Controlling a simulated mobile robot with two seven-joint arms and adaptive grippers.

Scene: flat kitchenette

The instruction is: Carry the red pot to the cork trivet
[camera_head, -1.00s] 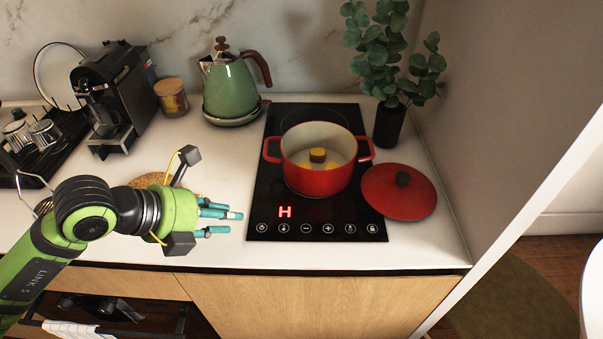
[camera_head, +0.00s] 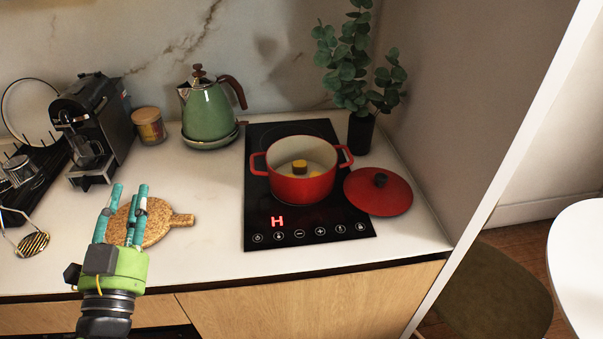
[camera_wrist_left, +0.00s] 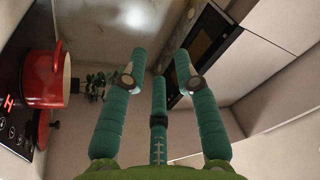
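The red pot (camera_head: 303,188) stands upright on the black hob (camera_head: 262,207), its lid off, with yellow pieces inside. It also shows at the left edge of the left wrist view (camera_wrist_left: 42,85). The round cork trivet (camera_head: 157,228) with a short handle lies flat on the counter, left of the hob. My left gripper (camera_head: 130,192) is in front of the trivet's left part, hiding some of it, well left of the pot. Its teal fingers are spread and empty, as the left wrist view (camera_wrist_left: 160,62) shows. My right gripper is not in view.
The red lid (camera_head: 379,194) lies right of the pot, partly over the hob's edge. A plant in a dark vase (camera_head: 361,133) stands behind it. A green kettle (camera_head: 208,112), a jar (camera_head: 148,125) and a coffee machine (camera_head: 95,130) line the back. Counter between trivet and hob is clear.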

